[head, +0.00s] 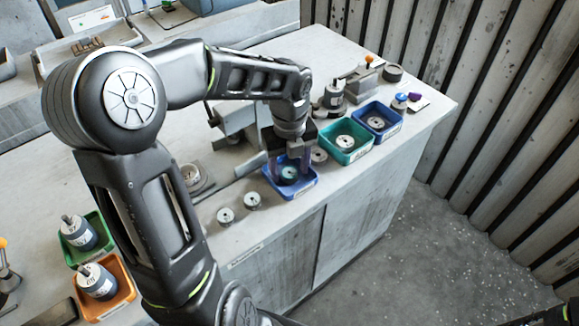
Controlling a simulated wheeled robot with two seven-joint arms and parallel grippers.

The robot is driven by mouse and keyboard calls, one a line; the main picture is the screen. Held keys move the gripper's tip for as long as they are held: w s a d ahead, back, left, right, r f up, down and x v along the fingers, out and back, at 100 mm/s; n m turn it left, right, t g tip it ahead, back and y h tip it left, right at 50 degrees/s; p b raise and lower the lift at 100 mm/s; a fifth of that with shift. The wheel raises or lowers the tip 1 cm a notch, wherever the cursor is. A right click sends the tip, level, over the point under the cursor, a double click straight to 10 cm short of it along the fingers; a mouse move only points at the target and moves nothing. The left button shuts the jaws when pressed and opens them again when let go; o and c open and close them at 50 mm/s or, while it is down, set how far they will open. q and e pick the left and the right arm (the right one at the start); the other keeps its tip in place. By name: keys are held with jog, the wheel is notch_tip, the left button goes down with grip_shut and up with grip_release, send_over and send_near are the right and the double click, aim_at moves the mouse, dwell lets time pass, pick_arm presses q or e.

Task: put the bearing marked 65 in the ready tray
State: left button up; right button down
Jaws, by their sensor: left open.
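My left gripper (289,172) is open and points down into the near blue tray (306,190). A round bearing with a teal face (288,174) lies in that tray between or just below the fingers; I cannot tell if they touch it. Two bearings stand on the bench left of the tray, a nearer one (225,216) and another (251,200). One more bearing (319,155) lies between the near blue tray and a teal tray (358,154). The teal tray and a far blue tray (391,130) each hold a bearing. The numbers and tray labels are too small to read. My right gripper is not in view.
A grey fixture (236,120) stands behind my left wrist. Dark motors sit in a green tray (82,256) and an orange tray (122,297) at left. A motor (334,94) and small knobs stand at the far end. The bench's front edge is close to the trays.

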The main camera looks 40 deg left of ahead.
aim_at(289, 173)
pick_arm(q)
notch_tip(289, 173, up, 12)
dwell(0.5)
dwell(0.8)
